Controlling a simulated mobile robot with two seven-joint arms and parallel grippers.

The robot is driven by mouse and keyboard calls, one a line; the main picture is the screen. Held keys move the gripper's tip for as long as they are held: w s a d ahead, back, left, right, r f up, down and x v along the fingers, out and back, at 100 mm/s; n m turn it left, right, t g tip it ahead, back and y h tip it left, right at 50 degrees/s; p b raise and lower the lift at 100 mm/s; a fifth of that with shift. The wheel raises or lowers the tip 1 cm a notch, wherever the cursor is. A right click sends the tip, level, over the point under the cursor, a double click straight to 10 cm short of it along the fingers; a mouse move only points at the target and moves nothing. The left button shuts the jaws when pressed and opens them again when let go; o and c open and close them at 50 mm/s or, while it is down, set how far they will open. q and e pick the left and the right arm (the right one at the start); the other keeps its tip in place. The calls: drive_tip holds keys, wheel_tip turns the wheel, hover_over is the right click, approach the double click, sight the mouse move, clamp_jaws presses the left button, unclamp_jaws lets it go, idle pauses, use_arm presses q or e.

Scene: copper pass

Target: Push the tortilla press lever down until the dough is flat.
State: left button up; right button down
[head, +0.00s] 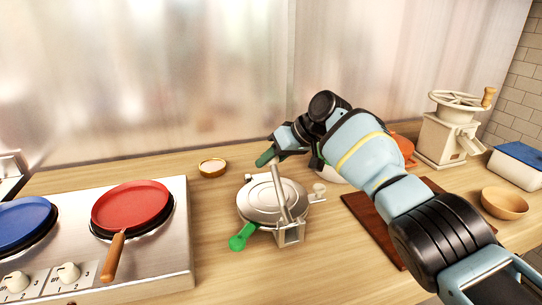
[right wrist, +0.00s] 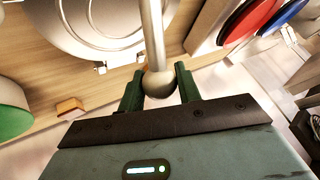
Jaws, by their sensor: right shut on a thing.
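The silver tortilla press (head: 258,201) stands on the wooden counter in the middle of the head view. Its round plates look closed, and no dough shows. Its lever (head: 279,188) rises steeply from the bracket at the front of the press. In the right wrist view the lever (right wrist: 153,35) ends in a round knob (right wrist: 158,84) between my green fingers. My right gripper (head: 266,157) reaches over the press from the right and is shut on the lever at its knob; it also shows in the right wrist view (right wrist: 158,77). My left gripper is out of view.
A steel stove with a red pan (head: 130,205) and a blue pan (head: 22,222) stands left. A green-ended piece (head: 242,238) sits at the press's front left. A small bowl (head: 212,168) lies behind. A brown board (head: 372,225), wooden bowl (head: 504,203) and grinder (head: 443,137) are right.

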drive_tip(key=shift+w+f+b, duration=0.25)
drive_tip(key=shift+w+f, duration=0.05)
drive_tip(key=shift+f, duration=0.4)
drive_tip(key=shift+w+f+b, duration=0.2)
drive_tip(key=shift+w+f, duration=0.1)
drive_tip(key=shift+f, duration=0.35)
drive_tip(key=c, duration=1)
unclamp_jaws()
drive_tip(key=shift+r, duration=0.1)
drive_tip(key=shift+d+r, duration=0.1)
drive_tip(key=shift+r, duration=0.1)
drive_tip(key=p+v, duration=0.1)
drive_tip(key=v, duration=0.6)
drive_tip(key=shift+s+d, duration=0.15)
